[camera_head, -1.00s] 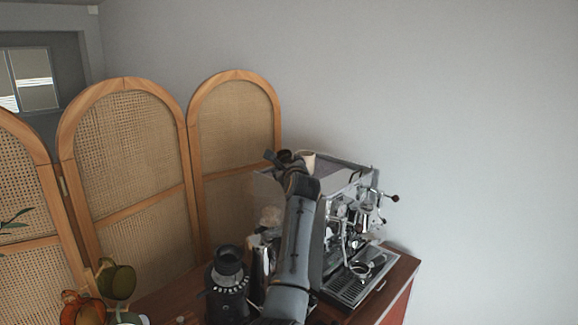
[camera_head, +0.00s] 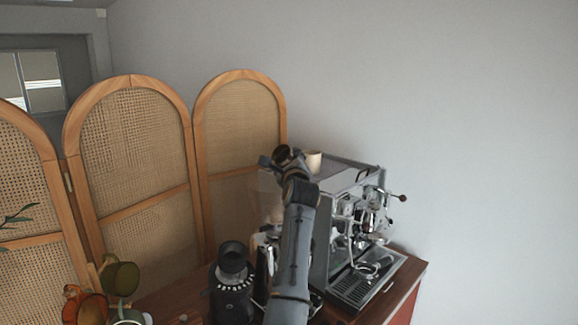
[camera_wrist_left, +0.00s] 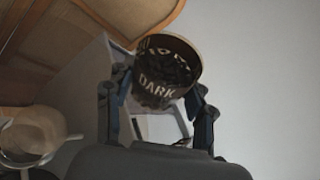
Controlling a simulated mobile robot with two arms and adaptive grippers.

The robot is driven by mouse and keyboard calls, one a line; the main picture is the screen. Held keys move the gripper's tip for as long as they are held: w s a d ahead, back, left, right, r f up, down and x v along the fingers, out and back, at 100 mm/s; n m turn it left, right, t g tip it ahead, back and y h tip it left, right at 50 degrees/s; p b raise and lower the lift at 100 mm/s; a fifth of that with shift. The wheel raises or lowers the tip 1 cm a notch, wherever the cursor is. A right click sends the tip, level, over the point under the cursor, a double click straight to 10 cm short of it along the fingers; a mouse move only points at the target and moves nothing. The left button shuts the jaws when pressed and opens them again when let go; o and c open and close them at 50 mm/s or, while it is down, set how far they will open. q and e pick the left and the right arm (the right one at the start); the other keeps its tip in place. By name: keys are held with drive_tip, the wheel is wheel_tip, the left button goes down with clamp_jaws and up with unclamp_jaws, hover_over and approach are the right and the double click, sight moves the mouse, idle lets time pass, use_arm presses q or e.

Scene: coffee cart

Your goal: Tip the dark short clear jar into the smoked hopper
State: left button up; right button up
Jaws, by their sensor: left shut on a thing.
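The short clear jar (camera_wrist_left: 165,75) has a DARK label and dark contents, with its rim toward the top in the left wrist view. My left gripper (camera_wrist_left: 160,88) is shut on it, one finger on each side. In the head view the jar (camera_head: 285,152) shows small in my left gripper (camera_head: 280,162), near the top left edge of the espresso machine. The smoked hopper (camera_head: 232,256) sits on a black grinder (camera_head: 231,297), lower and to the left of the jar. Its inside is too dark to read. My right gripper is not in view.
The espresso machine (camera_head: 345,176) stands right of my left arm, with a cream cup (camera_head: 314,161) on top. A steel vessel (camera_head: 262,262) is partly hidden between grinder and arm. A cane screen (camera_head: 130,170) stands behind; amber and green items (camera_head: 85,303) are lower left.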

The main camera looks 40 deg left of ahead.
use_arm(q)
drive_tip(key=shift+s+n+b, duration=0.2)
drive_tip(key=shift+n+b, duration=0.4)
drive_tip(key=shift+b, duration=0.8)
